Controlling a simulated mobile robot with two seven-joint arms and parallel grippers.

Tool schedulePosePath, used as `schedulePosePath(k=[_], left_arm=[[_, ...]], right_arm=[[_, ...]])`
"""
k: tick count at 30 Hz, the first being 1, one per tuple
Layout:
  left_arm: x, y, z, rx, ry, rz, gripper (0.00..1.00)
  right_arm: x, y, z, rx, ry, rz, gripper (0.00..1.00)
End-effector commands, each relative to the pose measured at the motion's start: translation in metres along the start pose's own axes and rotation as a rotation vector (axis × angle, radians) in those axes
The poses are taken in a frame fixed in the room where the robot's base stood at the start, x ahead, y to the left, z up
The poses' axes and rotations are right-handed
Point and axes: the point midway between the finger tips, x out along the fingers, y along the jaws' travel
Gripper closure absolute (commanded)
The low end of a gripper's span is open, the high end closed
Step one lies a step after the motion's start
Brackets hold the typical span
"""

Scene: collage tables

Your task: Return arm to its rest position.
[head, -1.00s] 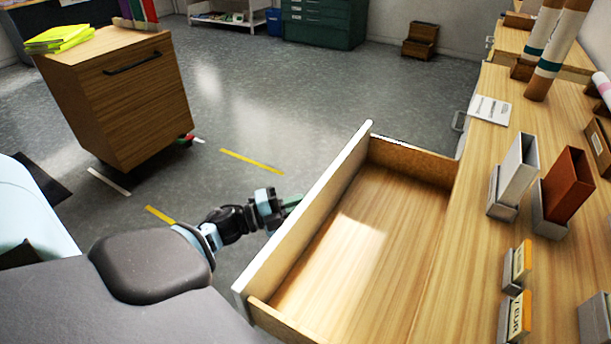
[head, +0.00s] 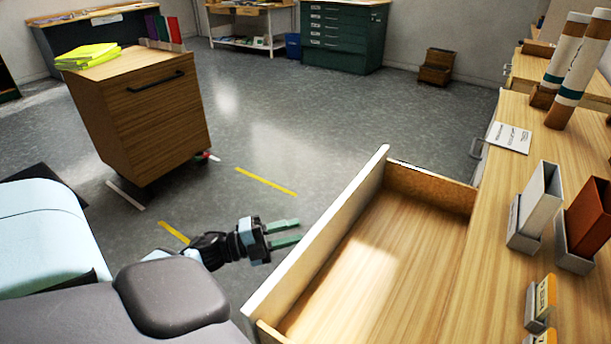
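My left gripper (head: 284,233) shows in the head view at lower centre, just left of the drawer's front panel. Its two green fingers are apart with nothing between them, and they point right toward the panel. A small gap seems to lie between the fingertips and the panel. The open drawer (head: 400,250) is pulled out from the wooden table and is empty. My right gripper is not in the picture.
The wooden table (head: 500,230) at right bears a white box file (head: 541,197), a brown one (head: 589,217) and cardboard tubes (head: 580,60). A wooden cabinet (head: 150,120) stands at left with yellow folders (head: 88,56). Grey floor between is clear.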

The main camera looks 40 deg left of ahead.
Motion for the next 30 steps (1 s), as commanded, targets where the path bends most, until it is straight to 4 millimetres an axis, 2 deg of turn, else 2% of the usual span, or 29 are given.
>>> schedulePosePath(k=[5, 23, 26, 29, 30], left_arm=[[-0.011, 0.000, 0.000, 0.000, 0.000, -0.001, 0.68], [-0.012, 0.000, -0.001, -0.003, -0.002, -0.001, 0.68], [-0.015, 0.012, -0.008, -0.050, -0.030, 0.006, 0.68], [-0.025, 0.042, -0.026, -0.178, -0.113, 0.027, 0.68], [-0.032, 0.058, -0.037, -0.251, -0.163, 0.040, 0.68]], right_arm=[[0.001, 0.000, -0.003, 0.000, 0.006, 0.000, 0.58], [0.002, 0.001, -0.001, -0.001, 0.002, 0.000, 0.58], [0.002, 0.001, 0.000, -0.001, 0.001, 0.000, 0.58], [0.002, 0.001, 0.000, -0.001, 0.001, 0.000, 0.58], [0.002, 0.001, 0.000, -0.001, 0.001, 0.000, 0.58]])
